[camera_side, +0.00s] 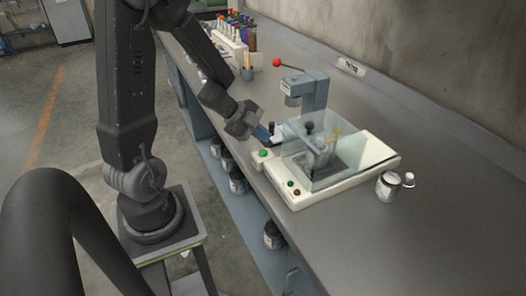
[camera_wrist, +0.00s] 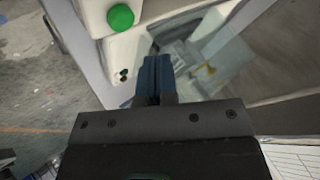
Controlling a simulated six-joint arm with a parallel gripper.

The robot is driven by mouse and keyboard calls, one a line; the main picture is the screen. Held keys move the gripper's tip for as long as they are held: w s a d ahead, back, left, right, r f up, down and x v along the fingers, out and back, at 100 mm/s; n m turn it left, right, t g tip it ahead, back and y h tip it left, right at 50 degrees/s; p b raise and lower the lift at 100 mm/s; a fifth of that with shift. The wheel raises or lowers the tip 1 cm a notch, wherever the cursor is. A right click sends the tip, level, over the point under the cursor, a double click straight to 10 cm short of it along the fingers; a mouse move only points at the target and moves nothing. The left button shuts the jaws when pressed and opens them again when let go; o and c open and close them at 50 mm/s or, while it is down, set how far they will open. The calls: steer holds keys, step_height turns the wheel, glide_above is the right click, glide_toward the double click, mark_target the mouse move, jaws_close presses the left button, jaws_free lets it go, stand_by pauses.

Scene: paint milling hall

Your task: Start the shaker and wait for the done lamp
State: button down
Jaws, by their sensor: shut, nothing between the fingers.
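The shaker is a low white machine (camera_side: 366,161) with a clear cover (camera_side: 348,150) on the bench. Under the cover I see a grey holder and a dark knob. A green button (camera_side: 263,153) sits on a white block at the shaker's left; it also shows large in the wrist view (camera_wrist: 120,17). Two small dark lamps or buttons (camera_side: 294,188) are on the front left corner; I cannot tell whether either is lit. My gripper (camera_side: 268,136) is shut and empty, its blue fingertips (camera_wrist: 155,62) close to the green button but apart from it in the wrist view.
A blue-grey stand (camera_side: 314,92) with a red-knobbed lever rises behind the shaker. Racks of coloured bottles (camera_side: 238,35) are further back. Bench space at front right is clear.

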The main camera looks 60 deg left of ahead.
mark_target(262, 153)
steer(key=shift+f, duration=1.1)
steer(key=shift+f, duration=0.15)
stand_by(1.2)
steer(key=shift+f, duration=0.3)
